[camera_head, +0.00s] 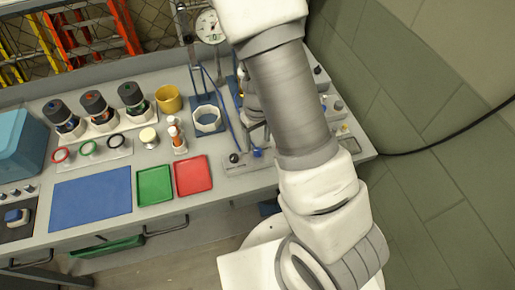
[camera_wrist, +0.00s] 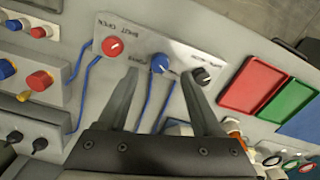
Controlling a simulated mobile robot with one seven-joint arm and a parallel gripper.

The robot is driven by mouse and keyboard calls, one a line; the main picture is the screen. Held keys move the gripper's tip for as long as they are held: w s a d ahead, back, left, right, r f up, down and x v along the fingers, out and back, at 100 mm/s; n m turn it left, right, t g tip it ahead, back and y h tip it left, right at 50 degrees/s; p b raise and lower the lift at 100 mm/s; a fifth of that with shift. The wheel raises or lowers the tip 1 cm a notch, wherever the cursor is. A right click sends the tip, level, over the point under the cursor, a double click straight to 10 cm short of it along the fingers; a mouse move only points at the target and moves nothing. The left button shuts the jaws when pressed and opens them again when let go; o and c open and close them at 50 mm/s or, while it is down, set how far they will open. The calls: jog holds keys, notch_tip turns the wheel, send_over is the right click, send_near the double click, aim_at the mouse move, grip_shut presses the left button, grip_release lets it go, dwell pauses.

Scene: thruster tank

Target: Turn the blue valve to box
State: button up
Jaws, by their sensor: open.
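The blue valve (camera_wrist: 161,63) is a small round knob on a light grey panel (camera_wrist: 165,35) in the wrist view. Blue tubing runs from the panel near it. It shows as a small blue spot in the head view (camera_head: 257,153). Printed labels sit beside the knobs, but the one near the blue valve is too blurred to read, and the valve's setting is unclear. My gripper (camera_wrist: 161,76) is open, its fingers pointing at the panel with one on each side of the blue valve. I cannot tell whether either finger touches it.
A red knob (camera_wrist: 112,45) and a black knob (camera_wrist: 203,72) flank the blue valve closely. Red (camera_head: 193,175) and green (camera_head: 154,185) trays lie left of the panel in the head view, beside a blue mat (camera_head: 92,198). A wall stands right of the bench.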

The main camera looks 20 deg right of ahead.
aim_at(258, 151)
jog(key=shift+f, duration=2.3)
grip_shut()
